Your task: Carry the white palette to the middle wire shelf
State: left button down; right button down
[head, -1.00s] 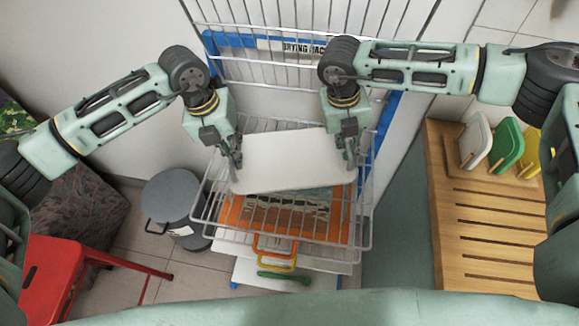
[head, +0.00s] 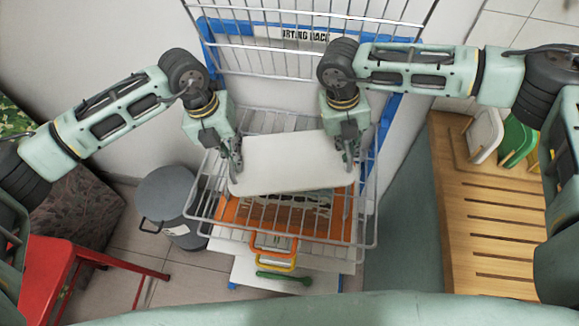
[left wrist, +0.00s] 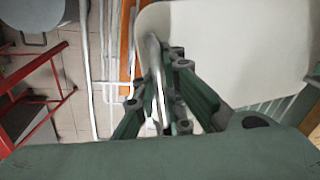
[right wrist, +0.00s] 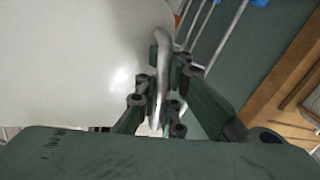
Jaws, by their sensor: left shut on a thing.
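The white palette (head: 290,162) is a flat pale board with metal loop handles at its left and right ends. My left gripper (head: 234,162) is shut on the left handle, seen close in the left wrist view (left wrist: 157,85). My right gripper (head: 351,152) is shut around the right handle, seen in the right wrist view (right wrist: 163,80). Both arms hold the palette over the middle wire shelf (head: 215,232) of the drying rack. The palette hides much of that shelf; I cannot tell whether they touch.
An upper wire shelf (head: 310,18) is beyond the palette. An orange-framed board (head: 240,215) lies under the middle shelf. A grey bin (head: 170,205) and red stool (head: 45,270) are left. A slatted wooden bench (head: 480,220) holds several coloured boards on the right.

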pick_arm(q)
jog(key=shift+d+f, duration=0.3)
pick_arm(e)
jog(key=shift+s+a+f, duration=0.1)
jog(key=shift+a+f, duration=0.25)
pick_arm(q)
jog(key=c, duration=2.3)
grip_release()
jog(key=shift+b, duration=0.3)
pick_arm(e)
jog(key=c, duration=2.5)
grip_release()
jog(key=shift+c, duration=0.2)
pick_arm(q)
jog(key=o, duration=0.5)
jog(key=shift+a, duration=0.1)
jog(key=shift+c, duration=0.2)
pick_arm(e)
jog(key=o, duration=0.6)
jog(key=shift+d, duration=0.15)
jog(key=shift+c, duration=0.2)
pick_arm(q)
jog(key=shift+a, duration=0.1)
pick_arm(e)
jog(key=shift+o, duration=0.4)
jog(key=shift+d, duration=0.1)
